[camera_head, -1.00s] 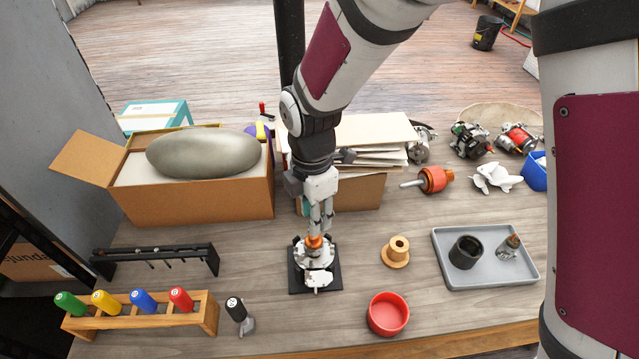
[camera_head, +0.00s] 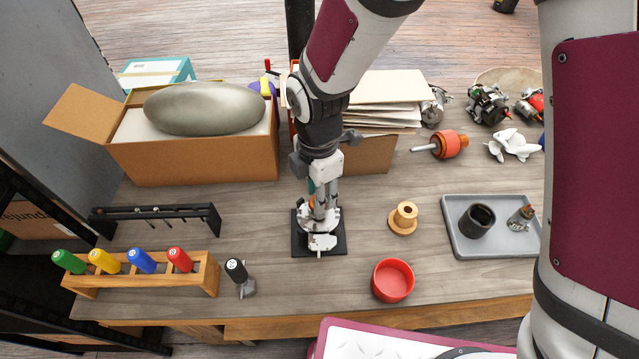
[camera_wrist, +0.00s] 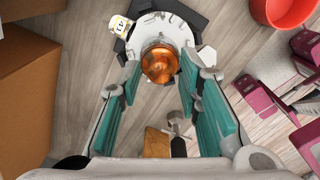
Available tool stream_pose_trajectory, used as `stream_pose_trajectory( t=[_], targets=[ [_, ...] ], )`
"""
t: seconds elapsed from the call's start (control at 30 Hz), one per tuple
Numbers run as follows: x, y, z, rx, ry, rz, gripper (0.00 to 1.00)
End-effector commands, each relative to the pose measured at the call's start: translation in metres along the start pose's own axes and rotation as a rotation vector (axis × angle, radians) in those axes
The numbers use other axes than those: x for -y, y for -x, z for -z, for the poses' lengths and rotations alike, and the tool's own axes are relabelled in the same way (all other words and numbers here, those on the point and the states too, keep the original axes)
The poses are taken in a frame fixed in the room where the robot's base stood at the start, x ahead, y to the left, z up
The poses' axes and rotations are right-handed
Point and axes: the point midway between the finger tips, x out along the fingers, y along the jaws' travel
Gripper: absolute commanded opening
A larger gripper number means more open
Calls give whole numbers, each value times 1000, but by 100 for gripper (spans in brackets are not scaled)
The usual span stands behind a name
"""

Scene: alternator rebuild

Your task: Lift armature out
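A copper-coloured armature (camera_wrist: 161,62) sits upright in a pale metal housing (camera_wrist: 178,28) in the wrist view. In the head view the housing (camera_head: 323,241) stands on a black base plate (camera_head: 340,246) at the middle of the bench, and most of the armature is hidden by the fingers. My gripper (camera_wrist: 160,76) points down over the housing. Its two teal-padded fingers stand on either side of the armature, with a visible gap at each side. The gripper looks open and empty; how deep the fingertips reach is hard to tell.
A wooden spool (camera_head: 403,218), a red bowl (camera_head: 392,281) and a grey tray (camera_head: 460,241) lie to the right. A box of folders (camera_head: 370,154) stands close behind my gripper. A black rack (camera_head: 150,212) and a screwdriver holder (camera_head: 205,275) are at left. Bare bench lies around the base plate.

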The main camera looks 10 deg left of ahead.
Motion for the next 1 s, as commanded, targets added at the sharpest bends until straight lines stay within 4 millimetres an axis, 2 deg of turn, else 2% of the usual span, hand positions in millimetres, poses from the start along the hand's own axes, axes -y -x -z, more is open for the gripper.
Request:
stream_pose_trajectory(
  t=[0.03, 0.13, 0.17, 1.0],
  targets=[
    [0, 0, 0, 0, 0, 0, 25],
    [0, 0, 0, 0, 0, 0, 2],
    [0, 0, 0, 0, 0, 0, 0],
    [0, 4, 0, 0, 1, -1, 0]
  ],
)
